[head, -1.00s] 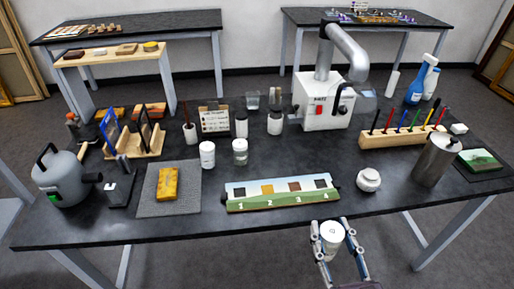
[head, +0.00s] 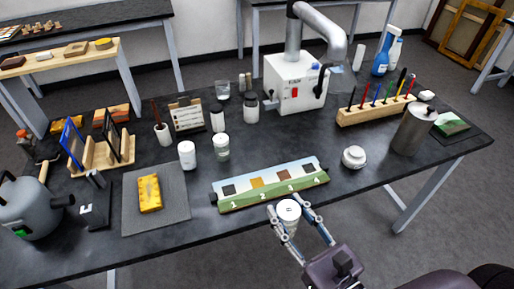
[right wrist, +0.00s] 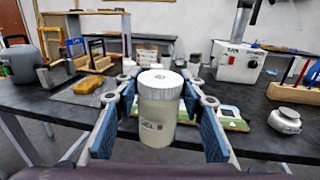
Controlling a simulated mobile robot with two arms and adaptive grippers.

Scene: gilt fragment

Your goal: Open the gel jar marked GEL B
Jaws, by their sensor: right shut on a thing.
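My right gripper (head: 286,211) is shut around a jar (head: 289,212) with a white lid, just off the front edge of the table. In the right wrist view the same jar (right wrist: 158,112) stands upright between the finger pads of my right gripper (right wrist: 158,95). Its ribbed white lid (right wrist: 161,82) is on, and the body is pale and translucent. My left gripper is not in view.
The dark table (head: 250,145) holds a painted strip with numbered squares (head: 270,185) near its front edge. A squat white jar (head: 354,157), a metal canister (head: 414,128) and a pen rack (head: 377,110) stand to the right. White-lidded jars (head: 187,155) stand behind the strip.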

